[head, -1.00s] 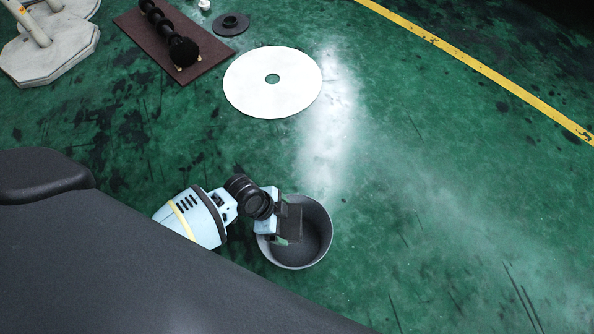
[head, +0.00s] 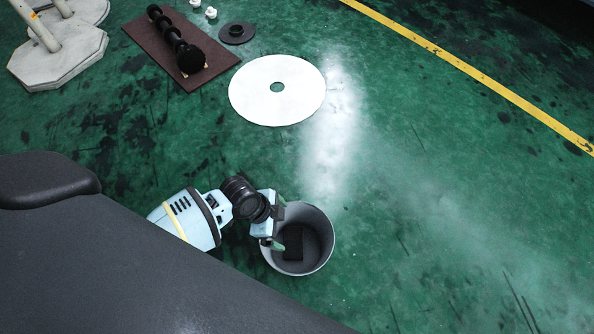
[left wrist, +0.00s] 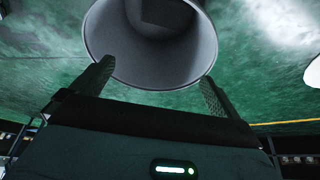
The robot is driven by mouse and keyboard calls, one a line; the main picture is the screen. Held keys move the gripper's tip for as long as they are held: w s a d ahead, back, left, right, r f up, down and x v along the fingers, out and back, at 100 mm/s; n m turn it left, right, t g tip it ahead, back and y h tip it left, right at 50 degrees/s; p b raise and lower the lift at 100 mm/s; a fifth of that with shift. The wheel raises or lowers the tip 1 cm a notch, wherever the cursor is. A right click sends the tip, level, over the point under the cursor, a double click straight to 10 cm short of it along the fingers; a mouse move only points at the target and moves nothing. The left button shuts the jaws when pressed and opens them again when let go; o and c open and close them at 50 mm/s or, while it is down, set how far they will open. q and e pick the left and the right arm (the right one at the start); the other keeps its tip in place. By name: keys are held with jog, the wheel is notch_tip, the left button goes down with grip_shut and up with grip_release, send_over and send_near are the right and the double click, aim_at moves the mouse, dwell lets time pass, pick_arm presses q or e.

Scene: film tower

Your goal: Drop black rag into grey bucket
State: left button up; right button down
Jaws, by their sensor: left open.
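The grey bucket (head: 320,262) stands upright on the green floor in the head view. The black rag (head: 292,243) shows as a dark square inside the bucket. My left gripper (head: 279,246) is at the bucket's left rim, open and empty. In the left wrist view the two fingers of the left gripper (left wrist: 152,85) are spread apart in front of the bucket (left wrist: 150,62), and the dark rag (left wrist: 160,14) shows inside it, cut by the top edge. My right gripper is in neither view.
A white disc (head: 300,90) with a centre hole lies behind the bucket. A brown board (head: 150,40) with a black rod (head: 173,33), a small black disc (head: 237,33) and a pale stand base (head: 65,55) are at the upper left. Floor right of the bucket is clear.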

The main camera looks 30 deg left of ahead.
pick_arm(q)
jog(key=shift+p+v, duration=0.8)
jog(key=shift+v, duration=1.3)
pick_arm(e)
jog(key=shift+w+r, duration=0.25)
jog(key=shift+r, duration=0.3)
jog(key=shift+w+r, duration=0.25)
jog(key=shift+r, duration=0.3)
